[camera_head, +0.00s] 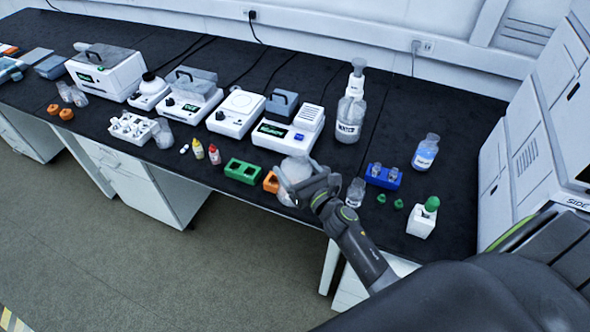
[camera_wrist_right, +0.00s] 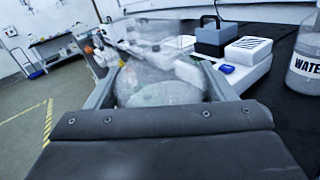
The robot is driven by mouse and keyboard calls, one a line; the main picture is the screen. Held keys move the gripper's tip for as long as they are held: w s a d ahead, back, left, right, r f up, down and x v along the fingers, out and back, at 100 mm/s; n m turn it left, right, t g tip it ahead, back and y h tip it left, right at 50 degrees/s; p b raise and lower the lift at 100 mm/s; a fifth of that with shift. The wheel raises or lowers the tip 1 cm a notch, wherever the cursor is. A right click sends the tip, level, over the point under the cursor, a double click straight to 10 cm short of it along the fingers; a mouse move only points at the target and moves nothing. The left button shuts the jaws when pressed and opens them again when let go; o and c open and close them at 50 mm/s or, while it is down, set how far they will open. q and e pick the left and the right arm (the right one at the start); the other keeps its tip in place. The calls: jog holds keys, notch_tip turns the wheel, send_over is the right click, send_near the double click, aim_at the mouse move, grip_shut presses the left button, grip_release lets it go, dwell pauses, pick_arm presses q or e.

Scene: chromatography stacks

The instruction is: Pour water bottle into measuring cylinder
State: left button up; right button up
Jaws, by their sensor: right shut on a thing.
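The water bottle (camera_head: 349,118), clear with a WATER label and a white top, stands upright at the back of the bench. It also shows at the right edge of the right wrist view (camera_wrist_right: 305,58). My right gripper (camera_head: 300,186) is shut on a clear rounded vessel (camera_head: 295,168) over the bench's front edge, left of and in front of the water bottle. The vessel fills the space between the fingers in the wrist view (camera_wrist_right: 158,82); I cannot tell whether it is the measuring cylinder. No tall graduated cylinder is clearly distinguishable. My left gripper is out of view.
A small glass beaker (camera_head: 355,192), a blue vial rack (camera_head: 384,177) and a blue-labelled bottle (camera_head: 426,152) stand to the right.

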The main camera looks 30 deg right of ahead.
aim_at(305, 165)
jog(key=shift+d+r+m+p, duration=0.15)
jog(key=shift+r+m+p, duration=0.3)
jog(key=shift+r, duration=0.45)
jog(key=shift+d+r+m+t, duration=0.3)
jog(key=shift+r+m, duration=0.3)
jog(key=shift+m, duration=0.15)
jog(key=shift+d, duration=0.1)
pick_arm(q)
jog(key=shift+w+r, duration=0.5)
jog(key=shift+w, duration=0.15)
pick_arm(e)
jog(key=shift+m, duration=0.3)
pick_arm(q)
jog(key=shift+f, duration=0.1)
pick_arm(e)
jog(key=shift+r, duration=0.1)
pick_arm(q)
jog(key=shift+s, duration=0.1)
pick_arm(e)
jog(key=shift+r+m, duration=0.1)
jog(key=shift+m, duration=0.2)
pick_arm(q)
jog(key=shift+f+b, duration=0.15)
jog(key=shift+b, duration=0.2)
pick_arm(e)
jog(key=shift+d, duration=0.1)
